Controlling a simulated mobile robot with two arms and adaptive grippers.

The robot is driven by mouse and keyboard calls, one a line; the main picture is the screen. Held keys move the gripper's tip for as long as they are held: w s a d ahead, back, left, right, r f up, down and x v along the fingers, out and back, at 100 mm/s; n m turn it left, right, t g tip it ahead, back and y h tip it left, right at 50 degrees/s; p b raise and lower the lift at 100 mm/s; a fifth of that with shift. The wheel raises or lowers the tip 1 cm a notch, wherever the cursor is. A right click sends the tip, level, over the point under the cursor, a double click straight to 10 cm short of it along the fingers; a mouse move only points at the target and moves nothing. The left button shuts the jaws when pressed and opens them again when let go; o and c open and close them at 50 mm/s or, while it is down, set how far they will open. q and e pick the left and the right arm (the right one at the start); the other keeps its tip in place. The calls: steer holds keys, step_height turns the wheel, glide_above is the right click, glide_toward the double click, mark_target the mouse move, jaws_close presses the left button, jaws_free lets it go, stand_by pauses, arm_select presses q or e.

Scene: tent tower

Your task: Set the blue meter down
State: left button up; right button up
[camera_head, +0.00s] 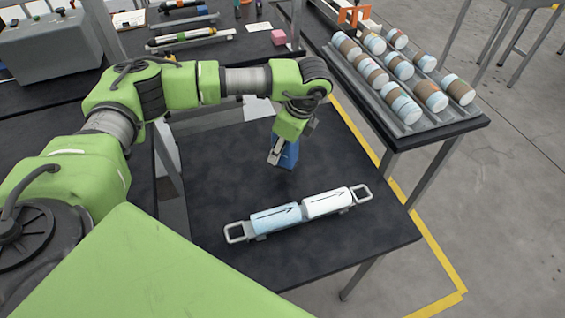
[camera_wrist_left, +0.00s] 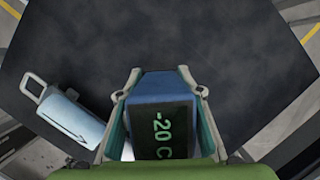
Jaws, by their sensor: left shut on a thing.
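The blue meter (camera_head: 286,153) is a small blue box held in my left gripper (camera_head: 275,155) over the back part of the dark table in the head view. In the left wrist view the meter (camera_wrist_left: 160,118) sits between both fingers of my left gripper (camera_wrist_left: 159,90), with a dark display reading "-20 C" in green. The fingers are shut on its sides. Whether its underside touches the table cannot be told. My right gripper is in neither view.
A grey holder (camera_head: 236,232) with a light blue cylinder (camera_head: 275,219) and a white cylinder (camera_head: 327,202) lies at the table's front. The dark table (camera_head: 220,170) is otherwise mostly clear. A rack (camera_head: 408,122) with several cylinders stands on the right table.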

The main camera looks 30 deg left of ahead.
mark_target(283, 156)
arm_select(q)
steer(key=shift+w+d+f+b, duration=0.15)
steer(key=shift+w+f+b, duration=0.2)
steer(key=shift+f, duration=0.1)
step_height(283, 156, down, 3)
steer(key=shift+w+f+b, duration=0.15)
steer(key=shift+b, duration=0.75)
steer(key=o, duration=1.3)
